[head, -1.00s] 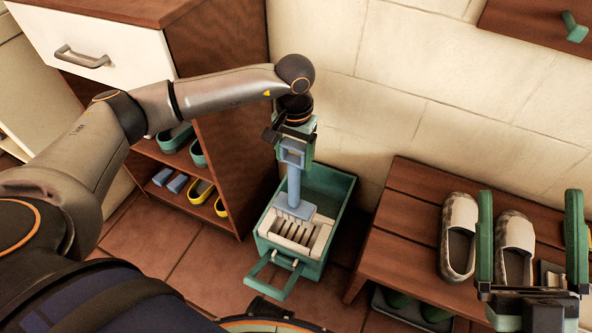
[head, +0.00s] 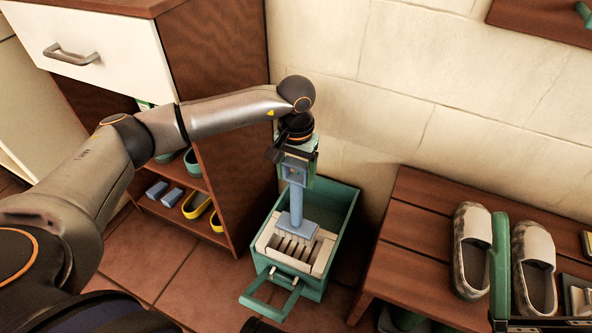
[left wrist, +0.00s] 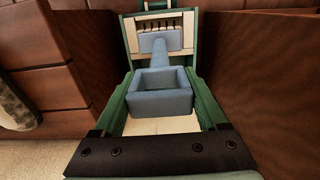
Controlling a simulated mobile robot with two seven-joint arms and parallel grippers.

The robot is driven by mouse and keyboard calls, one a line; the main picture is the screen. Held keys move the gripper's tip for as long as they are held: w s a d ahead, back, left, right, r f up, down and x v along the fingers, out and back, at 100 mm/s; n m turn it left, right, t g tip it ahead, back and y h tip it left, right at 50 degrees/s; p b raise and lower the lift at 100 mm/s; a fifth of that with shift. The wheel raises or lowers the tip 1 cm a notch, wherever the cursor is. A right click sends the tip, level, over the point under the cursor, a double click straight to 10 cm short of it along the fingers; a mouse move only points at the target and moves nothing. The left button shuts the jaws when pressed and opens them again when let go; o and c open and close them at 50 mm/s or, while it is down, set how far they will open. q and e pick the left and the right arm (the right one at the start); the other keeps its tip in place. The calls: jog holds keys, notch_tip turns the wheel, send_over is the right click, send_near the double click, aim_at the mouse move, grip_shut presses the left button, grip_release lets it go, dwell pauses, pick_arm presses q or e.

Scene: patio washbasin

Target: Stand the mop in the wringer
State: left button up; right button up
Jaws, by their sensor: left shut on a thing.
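The blue mop (head: 297,202) has a square loop handle, a stem and a flat head, and hangs roughly upright. My left gripper (head: 297,172) is shut on the loop; in the left wrist view its green fingers flank the loop (left wrist: 160,103). The cream slotted wringer (head: 318,262) sits in the front of a green bucket (head: 343,212). The mop's head is over the wringer's back part; I cannot tell whether they touch. It also shows before the slots in the left wrist view. My right gripper (head: 502,260) is empty at the lower right, partly cut off.
A brown cabinet (head: 225,110) with a white drawer and shelves of shoes stands close left of the bucket. A wooden bench (head: 410,225) with checked slippers (head: 472,245) stands to the right. A tiled wall (head: 400,100) is behind. The bucket's green handle (head: 268,298) sticks out in front.

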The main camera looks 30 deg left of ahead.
aim_at(296, 199)
pick_arm(q)
jog(key=shift+f+b, duration=1.9)
jog(key=shift+f, duration=2.95)
jog(key=o, duration=1.4)
jog(key=shift+o, duration=0.2)
notch_tip(296, 199, up, 12)
jog(key=p, duration=0.4)
jog(key=shift+r, duration=0.25)
